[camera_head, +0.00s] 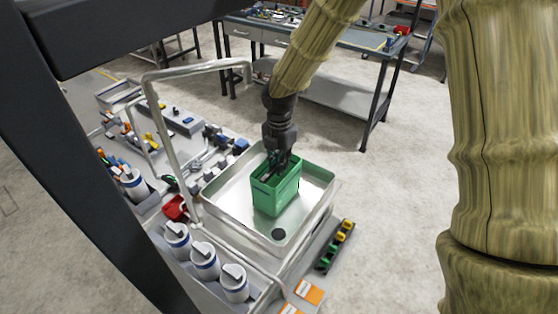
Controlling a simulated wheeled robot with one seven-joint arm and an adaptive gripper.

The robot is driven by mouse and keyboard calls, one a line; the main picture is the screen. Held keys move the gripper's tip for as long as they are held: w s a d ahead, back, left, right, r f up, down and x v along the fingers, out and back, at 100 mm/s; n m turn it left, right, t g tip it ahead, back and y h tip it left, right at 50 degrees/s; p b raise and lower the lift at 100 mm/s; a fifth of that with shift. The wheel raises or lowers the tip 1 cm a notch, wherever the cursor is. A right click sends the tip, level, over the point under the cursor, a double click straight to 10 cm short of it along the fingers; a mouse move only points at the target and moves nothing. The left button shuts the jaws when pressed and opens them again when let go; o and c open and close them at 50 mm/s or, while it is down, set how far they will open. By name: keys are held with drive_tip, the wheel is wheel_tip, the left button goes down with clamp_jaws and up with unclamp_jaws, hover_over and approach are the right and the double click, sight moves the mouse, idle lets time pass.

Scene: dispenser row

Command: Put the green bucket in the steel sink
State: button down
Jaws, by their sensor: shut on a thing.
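The green bucket (277,192) is a box-shaped container, standing inside or just above the steel sink (322,187). I cannot tell whether its base touches the sink floor. My gripper (275,170) points down at the bucket's rim and is shut on it. The fingertips are partly hidden by the bucket's walls. The sink is a shallow square steel basin with a dark drain (278,233) showing in front of the bucket.
A bent metal pipe frame (168,130) rises left of the sink. White-and-blue dispensers (205,261) stand in front left. A red container (175,208) sits by the sink's left side. A dark strip with coloured pieces (335,246) lies to the right. A workbench (340,39) stands behind.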

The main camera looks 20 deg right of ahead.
drive_tip(key=shift+w+f, duration=0.1)
drive_tip(key=shift+w, duration=0.05)
drive_tip(key=c, duration=1.9)
unclamp_jaws()
drive_tip(key=shift+w+f, duration=0.2)
drive_tip(key=shift+w, duration=0.05)
drive_tip(key=o, duration=0.3)
drive_tip(key=shift+o, duration=0.5)
drive_tip(key=shift+s+r, duration=0.25)
drive_tip(key=shift+w, duration=0.2)
drive_tip(key=shift+r, duration=0.25)
wheel_tip(320, 180, up, 11)
drive_tip(key=b, duration=0.3)
drive_tip(key=shift+r, duration=0.2)
drive_tip(key=shift+s, duration=0.1)
